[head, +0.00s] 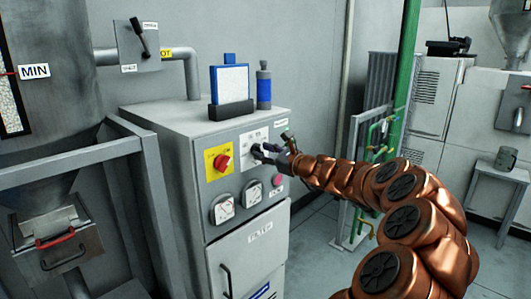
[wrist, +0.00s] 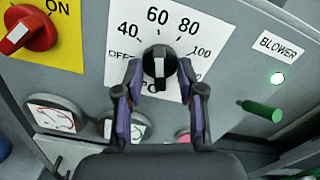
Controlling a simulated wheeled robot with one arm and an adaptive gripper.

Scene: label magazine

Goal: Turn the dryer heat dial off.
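The heat dial (wrist: 158,62) is a round black knob with a white line, on a white plate (wrist: 205,38) marked OFF, 40, 60, 80 and 100. The white line stands nearly upright in the wrist view, in line with 60. My gripper (wrist: 160,75) is open, with one finger on each side of the dial. The fingertips look slightly apart from the knob; contact is not clear. Lettering below the dial is partly hidden by the fingers. In the head view my gripper (head: 262,151) is at the white plate and hides most of the dial.
The grey cabinet (head: 165,125) also carries a red switch on a yellow plate (wrist: 60,10), two gauges (wrist: 55,117), a pink button (wrist: 183,136) and a green peg (wrist: 262,110) under the BLOWER label (wrist: 278,46). A blue bottle (head: 264,88) stands on top.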

